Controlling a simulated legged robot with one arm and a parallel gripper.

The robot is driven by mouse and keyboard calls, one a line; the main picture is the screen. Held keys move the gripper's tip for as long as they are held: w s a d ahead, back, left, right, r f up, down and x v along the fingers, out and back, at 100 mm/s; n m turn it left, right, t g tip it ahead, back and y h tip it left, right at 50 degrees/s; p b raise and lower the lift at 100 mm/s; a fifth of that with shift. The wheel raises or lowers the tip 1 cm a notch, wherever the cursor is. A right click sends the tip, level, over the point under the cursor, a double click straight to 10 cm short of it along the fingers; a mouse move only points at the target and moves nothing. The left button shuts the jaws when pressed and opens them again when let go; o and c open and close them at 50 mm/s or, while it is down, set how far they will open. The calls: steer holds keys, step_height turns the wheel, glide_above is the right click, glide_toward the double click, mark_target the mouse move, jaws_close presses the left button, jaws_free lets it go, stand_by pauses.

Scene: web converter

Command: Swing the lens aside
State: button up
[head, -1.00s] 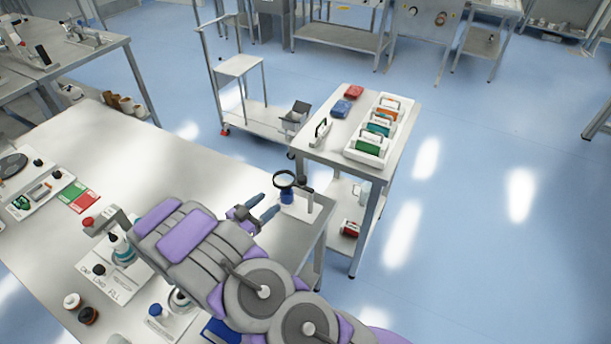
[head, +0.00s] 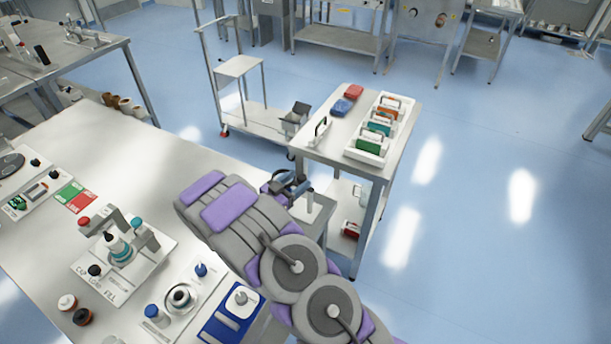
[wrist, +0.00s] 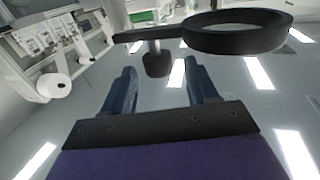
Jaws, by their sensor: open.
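The lens is a black ring (wrist: 238,32) with a flat dark arm, near the upper right of the wrist view. A dark knob (wrist: 157,66) on a short pale stem shows beside its arm. In the head view the lens (head: 291,178) is partly covered by my gripper, on a pale stand (head: 315,208) at the bench's far right corner. My gripper (wrist: 160,68) is open and empty, with its two blue fingers apart. The knob appears between the fingertips in the picture; I cannot tell whether they touch it. My arm hides part of the stand in the head view.
The bench (head: 150,170) carries a filling fixture (head: 120,248), a blue tray (head: 232,318) and red and green cards (head: 75,196) to the left. A side table (head: 345,145) with a rack of coloured items stands just beyond the lens. The middle of the bench is clear.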

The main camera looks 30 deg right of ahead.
mark_target(305, 175)
steer(key=shift+b+x, duration=0.35)
steer(key=shift+x, duration=2)
jaws_close()
